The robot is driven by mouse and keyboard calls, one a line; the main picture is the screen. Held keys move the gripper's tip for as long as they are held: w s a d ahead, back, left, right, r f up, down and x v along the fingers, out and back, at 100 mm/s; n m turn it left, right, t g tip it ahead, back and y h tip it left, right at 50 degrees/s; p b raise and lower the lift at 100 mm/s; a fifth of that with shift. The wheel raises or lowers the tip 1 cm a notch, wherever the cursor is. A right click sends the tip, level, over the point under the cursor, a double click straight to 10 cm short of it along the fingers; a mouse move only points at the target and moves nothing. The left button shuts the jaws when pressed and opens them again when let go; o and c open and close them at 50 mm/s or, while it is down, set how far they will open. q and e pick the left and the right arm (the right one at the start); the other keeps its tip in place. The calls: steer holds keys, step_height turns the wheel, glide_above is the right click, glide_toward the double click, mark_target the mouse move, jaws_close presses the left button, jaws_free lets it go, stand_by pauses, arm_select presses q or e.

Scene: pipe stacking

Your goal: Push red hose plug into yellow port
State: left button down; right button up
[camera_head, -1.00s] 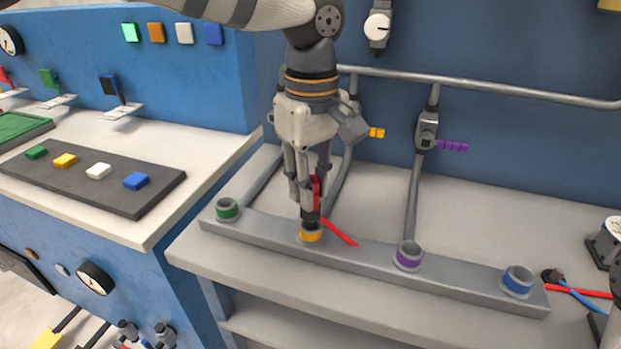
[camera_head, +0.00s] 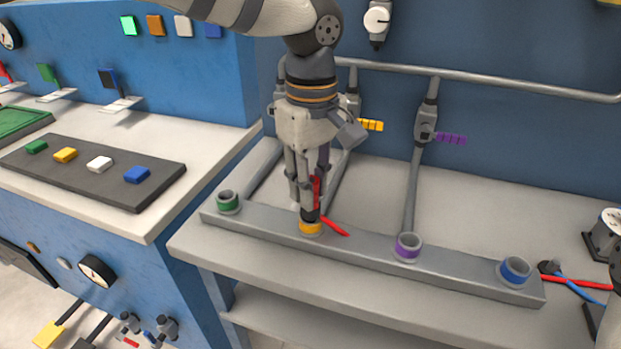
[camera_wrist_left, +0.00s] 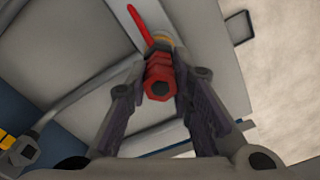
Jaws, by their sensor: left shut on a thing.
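The red hose plug (camera_wrist_left: 160,77) is between the fingers of my left gripper (camera_head: 309,204). In the head view my left gripper points down over the yellow port (camera_head: 311,229), shut on the plug. The plug's dark lower end sits at the mouth of the yellow port; how deep it is cannot be told. A short red hose (camera_head: 334,227) sticks out to the right of the plug. In the left wrist view the plug's red hex end faces the camera, and a bit of yellow shows behind it. My right gripper is not clearly in view.
The grey bar (camera_head: 350,244) also carries a green port (camera_head: 228,202), a purple port (camera_head: 407,248) and a blue port (camera_head: 515,272). Pipes with a yellow handle (camera_head: 370,125) and a purple handle (camera_head: 451,139) stand behind. Red and blue hoses lie at the far right.

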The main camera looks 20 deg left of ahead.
arm_select(q)
steer(key=shift+f, duration=0.3)
steer(key=c, duration=1.3)
jaws_free()
steer(key=shift+c, duration=0.2)
